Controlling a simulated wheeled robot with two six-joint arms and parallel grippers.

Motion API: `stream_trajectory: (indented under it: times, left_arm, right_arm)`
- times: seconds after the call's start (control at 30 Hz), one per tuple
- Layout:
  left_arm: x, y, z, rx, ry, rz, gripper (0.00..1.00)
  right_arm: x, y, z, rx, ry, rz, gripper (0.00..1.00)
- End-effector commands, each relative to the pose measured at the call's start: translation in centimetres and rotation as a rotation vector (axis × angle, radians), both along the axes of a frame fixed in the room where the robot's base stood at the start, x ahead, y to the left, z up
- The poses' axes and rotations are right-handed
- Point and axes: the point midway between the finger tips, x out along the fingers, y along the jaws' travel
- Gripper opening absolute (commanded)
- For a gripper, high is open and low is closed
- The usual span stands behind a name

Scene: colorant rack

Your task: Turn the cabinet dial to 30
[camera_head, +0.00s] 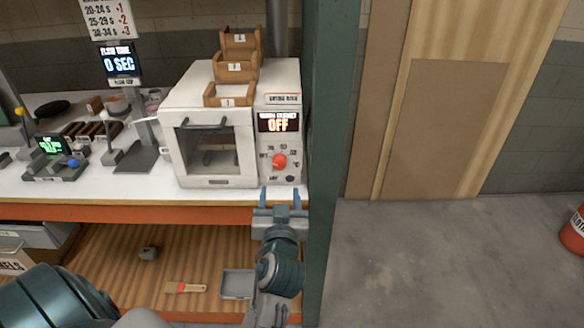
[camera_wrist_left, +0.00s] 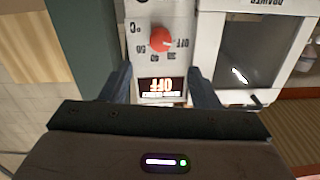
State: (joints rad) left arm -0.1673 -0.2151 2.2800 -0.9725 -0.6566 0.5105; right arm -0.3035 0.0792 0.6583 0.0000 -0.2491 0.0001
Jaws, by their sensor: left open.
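The red cabinet dial (camera_head: 280,161) is on the right-hand front panel of the white drying cabinet (camera_head: 218,181). Its display (camera_head: 278,122) reads OFF. In the left wrist view, which shows the panel upside down, the dial (camera_wrist_left: 160,39) has a pale mark toward the OFF label, with 30 and other numbers around it. My left gripper (camera_head: 281,196) is open and empty, in front of and below the dial in the head view. Its fingers stand apart from the dial in the left wrist view. My right gripper is not in view.
The cabinet's closed door has a dark handle (camera_head: 203,125). Wooden trays (camera_head: 237,70) stand on top. A green post (camera_head: 332,120) stands close right of the cabinet. Stands and small devices fill the counter to the left. A brush (camera_head: 185,288) and grey tray (camera_head: 237,284) lie on the lower shelf.

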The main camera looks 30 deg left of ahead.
Motion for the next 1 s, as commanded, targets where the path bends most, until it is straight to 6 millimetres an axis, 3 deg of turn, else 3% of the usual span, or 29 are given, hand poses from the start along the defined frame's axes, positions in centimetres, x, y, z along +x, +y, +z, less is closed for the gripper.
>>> stream_trajectory:
  times: [0.2,0.6,1.0]
  left_arm:
    - [2.4,1.5,0.2,0.006,0.0,-0.002,0.55]
    - [7.8,5.0,0.0,0.003,0.003,-0.004,0.55]
    - [8.8,5.6,-0.1,0.0,0.003,-0.003,0.55]
  right_arm:
    - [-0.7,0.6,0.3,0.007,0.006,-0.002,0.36]
    - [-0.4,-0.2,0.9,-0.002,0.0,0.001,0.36]
    - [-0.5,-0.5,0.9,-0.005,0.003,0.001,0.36]
